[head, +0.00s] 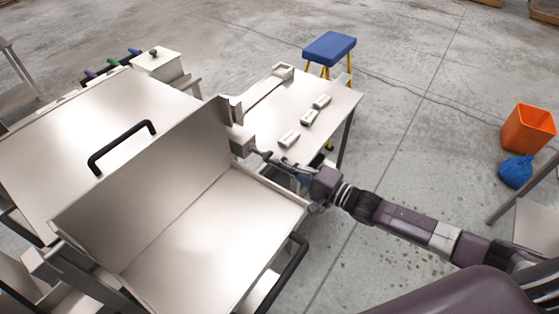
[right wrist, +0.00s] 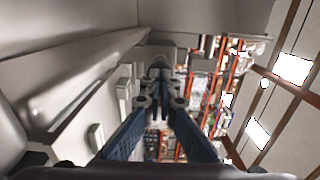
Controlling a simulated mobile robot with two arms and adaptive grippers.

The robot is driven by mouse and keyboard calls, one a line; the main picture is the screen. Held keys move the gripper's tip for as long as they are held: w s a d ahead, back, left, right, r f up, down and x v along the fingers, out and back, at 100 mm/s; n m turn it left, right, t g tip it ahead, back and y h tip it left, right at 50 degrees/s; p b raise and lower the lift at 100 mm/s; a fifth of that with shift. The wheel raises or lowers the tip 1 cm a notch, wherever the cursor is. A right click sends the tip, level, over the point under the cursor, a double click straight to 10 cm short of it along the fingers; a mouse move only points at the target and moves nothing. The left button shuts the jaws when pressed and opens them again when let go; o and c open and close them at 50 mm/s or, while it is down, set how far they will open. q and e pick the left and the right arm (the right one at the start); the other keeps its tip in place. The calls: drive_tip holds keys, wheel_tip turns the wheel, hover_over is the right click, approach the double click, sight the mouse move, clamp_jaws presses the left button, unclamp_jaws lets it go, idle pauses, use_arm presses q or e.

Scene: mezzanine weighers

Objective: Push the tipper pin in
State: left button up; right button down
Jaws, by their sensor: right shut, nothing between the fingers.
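The tipper (head: 225,215) is a bright metal tray with a tall upright side wall and a black handle at its front. A small grey block (head: 241,140) is fixed at the tray's right back corner. My right gripper (head: 266,157) is shut and empty, its tips pointing at this block. In the right wrist view the blue-padded fingers (right wrist: 160,103) close together just below a rounded grey end, which looks like the tipper pin (right wrist: 158,70), in front of the block (right wrist: 157,54). I cannot tell whether the fingertips touch it. My left gripper is out of view.
A metal table (head: 335,100) with several small pale blocks stands behind my right gripper. Another metal tray with a black handle (head: 122,146) lies at left. A blue stool (head: 329,47) and an orange bin (head: 528,128) stand beyond. Floor on the right is mostly clear.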

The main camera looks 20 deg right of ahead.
sight(265, 155)
use_arm(q)
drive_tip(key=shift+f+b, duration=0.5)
drive_tip(key=shift+b, duration=0.05)
use_arm(e)
drive_tip(key=x, duration=0.2)
drive_tip(key=shift+w+a+r, duration=0.15)
drive_tip(key=shift+w+a, duration=0.05)
drive_tip(key=shift+w, duration=0.05)
